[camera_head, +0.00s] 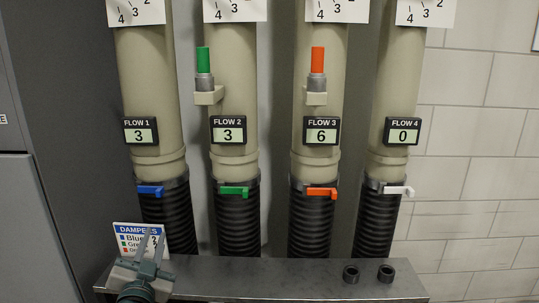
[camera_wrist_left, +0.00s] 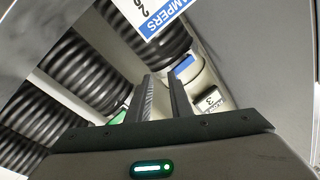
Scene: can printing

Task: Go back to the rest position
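My left gripper (camera_head: 153,237) is at the lower left of the head view, in front of the DAMPERS sign (camera_head: 126,236). Its two fingers point up and stand apart with nothing between them. In the left wrist view the fingers (camera_wrist_left: 160,80) also show a gap. The blue damper handle (camera_head: 150,190) is above the gripper in the head view, apart from it. The green handle (camera_head: 233,190), orange handle (camera_head: 321,192) and white handle (camera_head: 398,190) sit on the other pipes. My right gripper is in neither view.
Displays read FLOW 1 (camera_head: 141,136) 3, FLOW 2 (camera_head: 229,134) 3, FLOW 3 (camera_head: 321,136) 6 and FLOW 4 (camera_head: 402,136) 0. A grey metal shelf (camera_head: 250,276) crosses below the black hoses. Two black rings (camera_head: 386,272) sit at its right end. A grey cabinet (camera_head: 30,220) stands left.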

